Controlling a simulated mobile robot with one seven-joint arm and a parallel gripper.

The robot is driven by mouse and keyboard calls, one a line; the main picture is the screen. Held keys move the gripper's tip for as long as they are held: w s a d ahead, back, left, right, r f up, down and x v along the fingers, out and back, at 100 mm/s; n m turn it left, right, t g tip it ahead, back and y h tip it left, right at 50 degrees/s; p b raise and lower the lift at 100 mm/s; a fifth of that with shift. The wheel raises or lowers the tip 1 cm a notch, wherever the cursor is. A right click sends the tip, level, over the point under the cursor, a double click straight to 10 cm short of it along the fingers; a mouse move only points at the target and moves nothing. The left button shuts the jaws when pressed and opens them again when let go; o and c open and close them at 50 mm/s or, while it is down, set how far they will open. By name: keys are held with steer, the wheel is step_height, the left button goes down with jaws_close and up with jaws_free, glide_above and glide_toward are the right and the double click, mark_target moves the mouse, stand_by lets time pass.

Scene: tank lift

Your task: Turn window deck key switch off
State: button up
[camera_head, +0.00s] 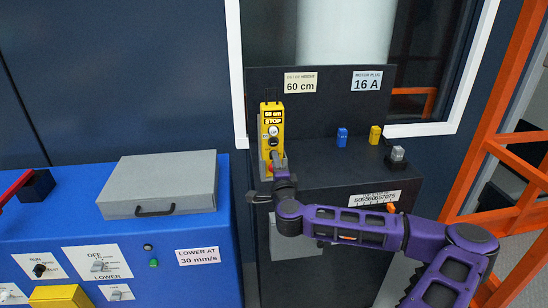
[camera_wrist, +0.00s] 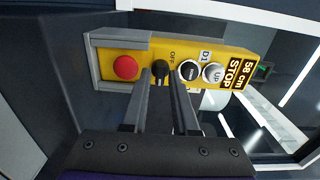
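A yellow control box (camera_head: 272,128) stands in a grey holder on the dark deck below the window. In the wrist view the yellow box (camera_wrist: 208,46) carries a red button (camera_wrist: 125,67), a dark switch knob (camera_wrist: 161,68) with an OFF mark beside it, a black button (camera_wrist: 189,69) and a pale UP button (camera_wrist: 213,73). My gripper (camera_head: 277,165) is at the lower part of the box. In the wrist view my gripper (camera_wrist: 162,80) is open, its two fingertips on either side of the dark knob. I cannot tell whether they touch it.
A blue cabinet (camera_head: 211,280) with a grey case (camera_head: 160,180), labelled switches and a red lever stands left. A blue plug (camera_head: 342,137), a yellow plug (camera_head: 375,134) and a grey connector (camera_head: 398,154) sit right on the deck. Orange rails (camera_head: 515,150) stand far right.

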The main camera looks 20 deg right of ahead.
steer(key=shift+w+d, duration=0.1)
steer(key=shift+w, duration=0.15)
jaws_close()
